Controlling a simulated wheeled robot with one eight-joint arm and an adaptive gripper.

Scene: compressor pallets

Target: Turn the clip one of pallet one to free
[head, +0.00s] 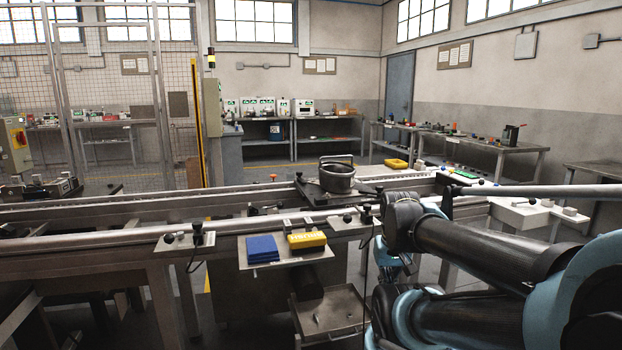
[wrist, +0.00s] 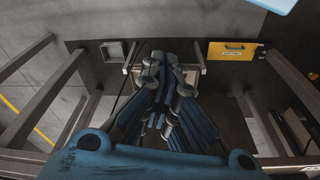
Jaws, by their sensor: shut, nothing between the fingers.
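A dark pallet (head: 312,196) sits on the conveyor rails and carries a round grey metal housing (head: 337,181) with a raised handle. Small dark parts show around its edge, but I cannot tell which is clip one or how it is turned. A second pallet-like fixture (head: 42,189) stands at the far left; neither is labelled. My gripper (wrist: 163,66) is shut and empty in the wrist view, pointing at the area under the conveyor. No pallet or clip shows clearly there. In the head view my arm links mostly hide the gripper, low and right of the pallet.
A side shelf holds blue cloths (head: 262,249) and a yellow box (head: 307,240). A grey tray (head: 330,312) stands low below. The conveyor's front rail (head: 120,242) runs across between shelf and pallet. A yellow label (wrist: 232,51) shows in the wrist view, with frame legs on both sides.

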